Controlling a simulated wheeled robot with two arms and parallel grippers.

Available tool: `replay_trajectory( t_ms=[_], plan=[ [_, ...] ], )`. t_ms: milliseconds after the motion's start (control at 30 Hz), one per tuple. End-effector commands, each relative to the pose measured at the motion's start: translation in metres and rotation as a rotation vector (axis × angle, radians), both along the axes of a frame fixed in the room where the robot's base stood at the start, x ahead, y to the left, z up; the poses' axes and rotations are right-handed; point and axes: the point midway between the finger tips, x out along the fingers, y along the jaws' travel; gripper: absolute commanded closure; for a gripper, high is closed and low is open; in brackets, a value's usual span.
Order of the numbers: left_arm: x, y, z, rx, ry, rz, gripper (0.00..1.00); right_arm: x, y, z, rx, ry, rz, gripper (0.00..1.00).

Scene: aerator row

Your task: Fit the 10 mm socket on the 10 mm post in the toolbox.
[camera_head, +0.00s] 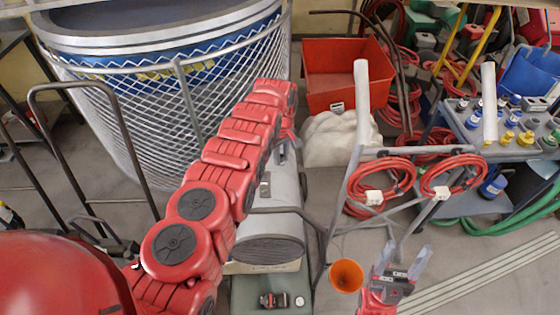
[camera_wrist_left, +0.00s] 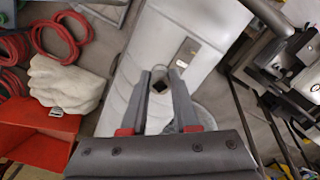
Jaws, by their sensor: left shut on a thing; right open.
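My left gripper (camera_head: 283,150) is shut on a small grey socket (camera_wrist_left: 158,84), seen in the left wrist view as a round ring with a dark square hole, between the two fingers. It is held over or beside a large grey cylinder (camera_head: 270,205); the height gap cannot be told. The socket is too small to make out in the head view, and its size mark cannot be read. My right gripper (camera_head: 402,262) is open and empty at the lower right, fingers pointing up.
A cart (camera_head: 470,125) with several small fittings stands at right. A red bin (camera_head: 345,80) and white sack (camera_head: 335,138) lie behind.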

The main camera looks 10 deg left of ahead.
Motion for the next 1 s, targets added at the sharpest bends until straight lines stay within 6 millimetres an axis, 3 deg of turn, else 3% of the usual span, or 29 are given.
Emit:
replay_trajectory(
  t_ms=[467,1000],
  plan=[
    [0.006,-0.006,0.031,0.005,-0.002,-0.142,1.0,0.0,0.0,-0.006,0.0,0.0,0.0,0.38],
    [0.01,-0.003,0.051,0.002,-0.004,-0.222,1.0,0.0,0.0,-0.009,0.0,0.0,0.0,0.38]
  ],
)
